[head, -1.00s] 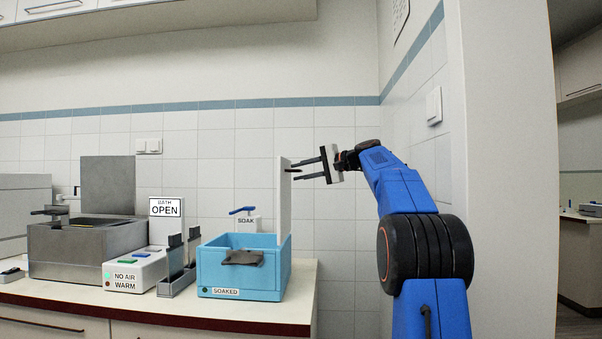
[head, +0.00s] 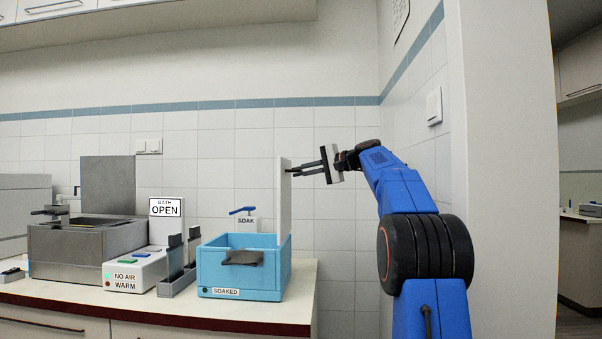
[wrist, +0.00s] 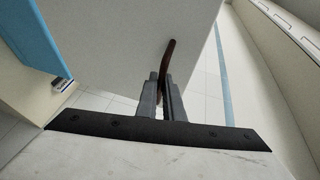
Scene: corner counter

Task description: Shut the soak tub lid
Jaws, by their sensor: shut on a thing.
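The soak tub (head: 240,275) is a light blue open box on the counter, labelled SOAKED. Its white lid (head: 284,200) stands upright at the tub's right edge. The lid also fills the upper middle of the wrist view (wrist: 110,35), with a dark brown handle (wrist: 169,55) on its face. My gripper (head: 295,172) is to the right of the lid near its top, with its fingers pointing left. In the wrist view its two fingers (wrist: 163,95) are shut on the handle. A dark grey piece (head: 241,257) hangs at the tub's front rim.
A steel bath (head: 75,245) with a raised lid (head: 107,186) stands at the left. A control box (head: 135,271), a grey rack (head: 178,280) and an OPEN sign (head: 165,208) sit between it and the tub. A blue SOAK lever (head: 243,210) is behind the tub. The wall (head: 410,100) is close on the right.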

